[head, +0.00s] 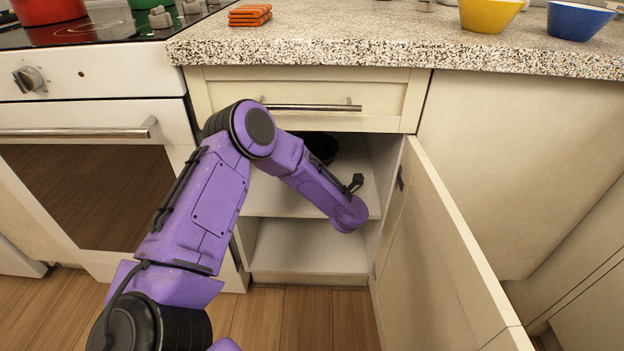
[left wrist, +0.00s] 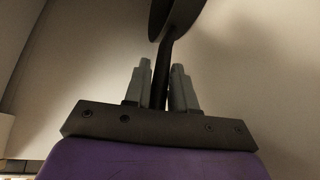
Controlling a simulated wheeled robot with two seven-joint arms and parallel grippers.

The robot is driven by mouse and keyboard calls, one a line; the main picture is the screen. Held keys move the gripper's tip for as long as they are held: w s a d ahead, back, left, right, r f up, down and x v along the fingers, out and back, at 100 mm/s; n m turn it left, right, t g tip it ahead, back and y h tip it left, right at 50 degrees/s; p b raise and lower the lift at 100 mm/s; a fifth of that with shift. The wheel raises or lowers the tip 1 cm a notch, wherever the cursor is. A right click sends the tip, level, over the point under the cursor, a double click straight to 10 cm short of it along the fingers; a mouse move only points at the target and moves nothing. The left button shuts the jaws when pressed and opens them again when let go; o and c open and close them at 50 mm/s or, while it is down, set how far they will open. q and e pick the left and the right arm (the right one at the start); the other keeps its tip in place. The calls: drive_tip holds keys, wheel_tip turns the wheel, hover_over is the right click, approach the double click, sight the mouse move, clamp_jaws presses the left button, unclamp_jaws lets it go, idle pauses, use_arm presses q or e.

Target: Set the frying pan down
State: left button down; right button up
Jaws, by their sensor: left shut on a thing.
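The frying pan (head: 322,147) is a dark shape inside the open cabinet, above the upper shelf and partly hidden by my purple left arm. In the left wrist view, part of the dark pan (left wrist: 178,14) shows at the top edge, with its thin handle running down between the fingers. My left gripper (left wrist: 161,78) is shut on that handle. In the head view its fingers are hidden behind the arm. I cannot tell whether the pan touches the shelf. My right gripper is in neither view.
The cabinet's upper shelf (head: 355,178) has bare space at right; the lower shelf (head: 308,245) looks empty. The open door (head: 440,245) stands at right, and a closed drawer (head: 310,92) is above. Bowls (head: 490,14) sit on the counter; the stove (head: 95,130) is left.

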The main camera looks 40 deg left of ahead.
use_arm(q)
drive_tip(key=c, duration=0.9)
unclamp_jaws()
drive_tip(key=shift+f, duration=0.1)
drive_tip(key=shift+d+r, duration=0.25)
drive_tip(key=p+v, duration=0.2)
drive_tip(key=v, duration=0.4)
drive_tip(key=shift+s, duration=0.1)
drive_tip(key=shift+s+d, duration=0.2)
drive_tip(key=shift+d, duration=0.25)
